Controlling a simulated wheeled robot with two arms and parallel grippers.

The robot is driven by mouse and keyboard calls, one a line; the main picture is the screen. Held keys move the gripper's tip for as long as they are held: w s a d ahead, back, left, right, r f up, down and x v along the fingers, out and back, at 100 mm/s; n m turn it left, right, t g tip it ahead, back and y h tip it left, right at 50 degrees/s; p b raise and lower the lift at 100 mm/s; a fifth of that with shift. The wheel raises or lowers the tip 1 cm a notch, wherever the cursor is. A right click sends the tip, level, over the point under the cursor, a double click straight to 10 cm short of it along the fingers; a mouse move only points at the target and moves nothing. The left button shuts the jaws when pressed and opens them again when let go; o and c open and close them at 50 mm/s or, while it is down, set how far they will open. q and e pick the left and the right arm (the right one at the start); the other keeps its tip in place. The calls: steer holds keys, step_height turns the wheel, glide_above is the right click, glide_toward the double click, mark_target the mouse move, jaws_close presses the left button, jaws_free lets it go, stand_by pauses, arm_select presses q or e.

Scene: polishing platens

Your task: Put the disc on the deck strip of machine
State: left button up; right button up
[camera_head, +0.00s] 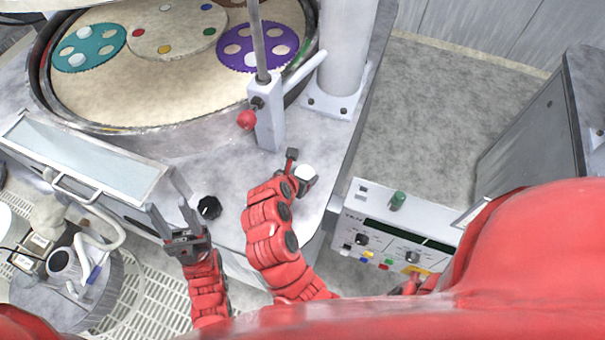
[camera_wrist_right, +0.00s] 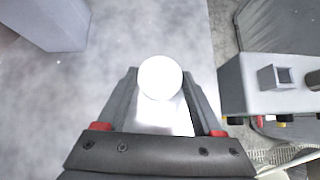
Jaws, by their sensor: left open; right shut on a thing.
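A white disc (camera_head: 306,172) is at the fingertips of my right gripper (camera_head: 298,168), over the grey deck strip (camera_head: 330,150) at the front right of the machine. In the right wrist view the round white disc (camera_wrist_right: 160,77) sits between the two fingers of the right gripper (camera_wrist_right: 160,88), which is shut on it. The deck surface (camera_wrist_right: 130,40) lies below it; I cannot tell whether the disc touches it. My left gripper (camera_head: 173,215) is open and empty, in front of the machine's left front, beside a black knob (camera_head: 209,207).
The round platen (camera_head: 150,95) holds a teal carrier (camera_head: 88,48) and a purple carrier (camera_head: 258,47). A post with a red knob (camera_head: 247,120) and a thick column (camera_head: 345,50) stand on the deck. A control box (camera_head: 400,225) is at right. A glass-topped cover (camera_head: 85,155) is at left.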

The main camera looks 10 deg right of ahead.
steer(key=o, duration=1.4)
steer(key=shift+o, duration=0.2)
